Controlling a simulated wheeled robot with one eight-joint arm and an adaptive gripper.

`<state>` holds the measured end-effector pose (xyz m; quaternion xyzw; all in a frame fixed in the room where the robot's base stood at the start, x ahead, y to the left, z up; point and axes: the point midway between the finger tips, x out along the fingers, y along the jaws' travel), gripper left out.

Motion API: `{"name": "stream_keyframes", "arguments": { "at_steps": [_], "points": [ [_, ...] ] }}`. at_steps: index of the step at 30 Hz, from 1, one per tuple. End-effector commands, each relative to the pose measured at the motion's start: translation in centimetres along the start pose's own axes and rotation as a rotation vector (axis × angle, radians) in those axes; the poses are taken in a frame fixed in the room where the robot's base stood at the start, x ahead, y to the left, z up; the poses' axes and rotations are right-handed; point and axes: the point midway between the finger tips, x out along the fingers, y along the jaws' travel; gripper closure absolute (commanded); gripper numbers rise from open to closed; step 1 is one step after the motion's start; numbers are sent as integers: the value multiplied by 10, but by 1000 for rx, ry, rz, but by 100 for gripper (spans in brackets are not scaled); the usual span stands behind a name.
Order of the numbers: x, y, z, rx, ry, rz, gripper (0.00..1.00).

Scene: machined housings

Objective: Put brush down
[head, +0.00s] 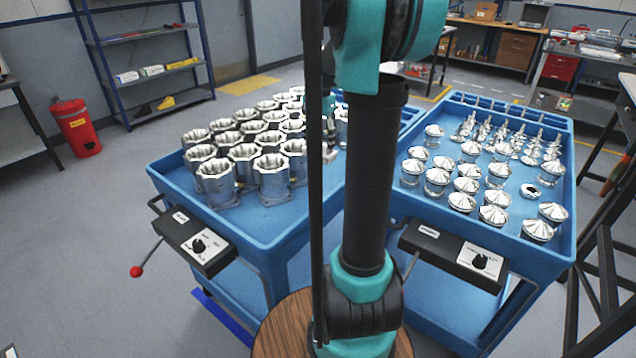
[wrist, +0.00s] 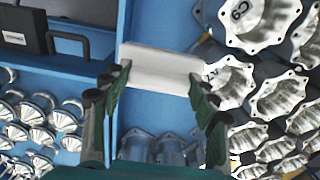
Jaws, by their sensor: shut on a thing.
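My gripper (wrist: 158,88) is shut on a pale grey-white block-like thing, which I take to be the brush (wrist: 160,62). The brush lies across between the two fingertips, and its bristles cannot be made out. In the head view my gripper (head: 329,108) is mostly hidden behind my arm, near the right side of the left blue cart (head: 275,226). A small pale part of the brush (head: 331,154) shows below it there. In the wrist view the brush is over blue cart surface, with metal housings (wrist: 275,95) to the right. I cannot tell whether it touches the surface.
Rows of open metal housings (head: 272,176) fill much of the left cart. The right blue cart (head: 408,196) holds cone-topped parts (head: 494,215) and several slimmer pieces. Control boxes (head: 197,243) sit at the carts' near edges. A round wooden top (head: 275,330) stands in front.

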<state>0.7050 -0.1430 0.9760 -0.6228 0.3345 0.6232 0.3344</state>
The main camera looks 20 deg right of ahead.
Motion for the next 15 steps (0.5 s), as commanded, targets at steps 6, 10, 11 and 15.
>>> {"name": "stream_keyframes", "arguments": {
  "at_steps": [6,10,11,15],
  "points": [
    [55,0,0,0,0,0,82],
    [84,0,0,0,0,0,82],
    [89,0,0,0,0,0,82],
    [106,0,0,0,0,0,82]
  ]
}}
